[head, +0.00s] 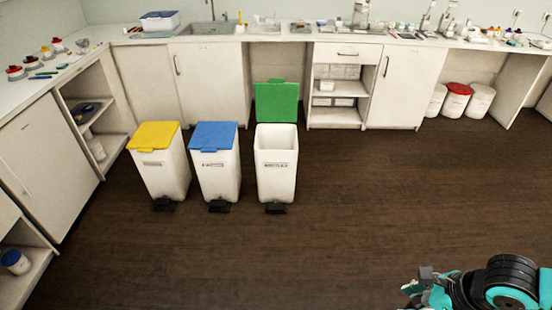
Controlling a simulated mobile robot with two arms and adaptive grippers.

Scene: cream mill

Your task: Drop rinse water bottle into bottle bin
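Three white pedal bins stand in a row on the floor in the head view. The yellow-lidded bin (162,174) and the blue-lidded bin (216,174) are shut. The green-lidded bin (276,178) is open, its lid (277,102) raised upright at the back. The labels are too small to read, so I cannot tell which is the bottle bin. I cannot make out a rinse water bottle. My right gripper (420,284) is at the lower right, far from the bins; its fingers are too unclear to judge. My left gripper is out of view.
White counters with cabinets (208,75) run along the back and left. Several white tubs, one red-lidded (456,100), stand under the back-right counter. A blue-lidded jar (15,262) is on a low left shelf. The dark wooden floor (340,210) in front is clear.

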